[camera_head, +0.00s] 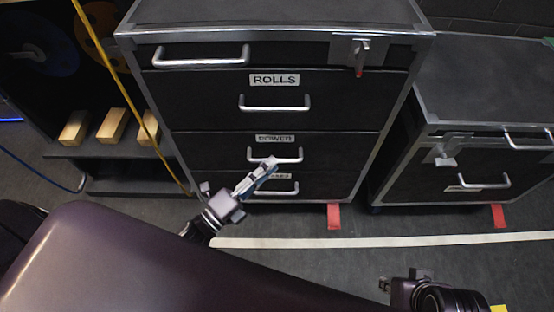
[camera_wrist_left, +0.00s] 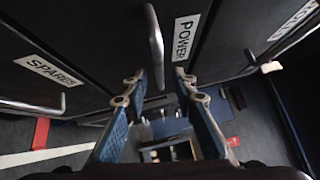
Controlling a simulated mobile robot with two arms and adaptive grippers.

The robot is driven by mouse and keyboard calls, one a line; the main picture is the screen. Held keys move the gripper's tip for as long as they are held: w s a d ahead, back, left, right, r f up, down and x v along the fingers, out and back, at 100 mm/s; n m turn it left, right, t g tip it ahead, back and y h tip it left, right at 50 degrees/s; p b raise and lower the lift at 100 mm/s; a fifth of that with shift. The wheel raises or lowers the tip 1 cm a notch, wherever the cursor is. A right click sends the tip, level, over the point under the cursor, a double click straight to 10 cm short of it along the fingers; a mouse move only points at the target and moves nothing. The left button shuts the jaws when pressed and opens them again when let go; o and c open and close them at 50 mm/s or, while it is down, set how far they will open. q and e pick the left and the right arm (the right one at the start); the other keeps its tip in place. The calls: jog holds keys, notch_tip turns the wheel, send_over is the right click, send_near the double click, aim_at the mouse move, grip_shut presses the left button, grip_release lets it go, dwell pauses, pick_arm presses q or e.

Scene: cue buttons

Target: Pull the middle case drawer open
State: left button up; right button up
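The black case (camera_head: 285,100) stands ahead with its drawers closed. Its middle labelled drawer reads POWER (camera_head: 275,139) and has a silver bar handle (camera_head: 275,158). In the left wrist view the POWER label (camera_wrist_left: 184,38) is right of that handle (camera_wrist_left: 155,45). My left gripper (camera_head: 270,165) is at the handle's front. In the left wrist view its two fingers (camera_wrist_left: 157,82) are apart, with the handle's lower end showing between the tips; contact cannot be told. My right gripper (camera_head: 390,287) is low at the right, partly seen, away from the case.
The ROLLS drawer handle (camera_head: 274,107) is above, and the lowest drawer's handle (camera_head: 285,190) is just below, partly behind my left gripper. A second case (camera_head: 470,150) stands right. Wooden blocks (camera_head: 112,125) and a yellow cable (camera_head: 125,90) are left.

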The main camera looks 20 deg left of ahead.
pick_arm(q)
jog(key=shift+x, duration=1.7)
jog(key=shift+c, duration=0.4)
grip_shut()
jog(key=shift+f, duration=0.1)
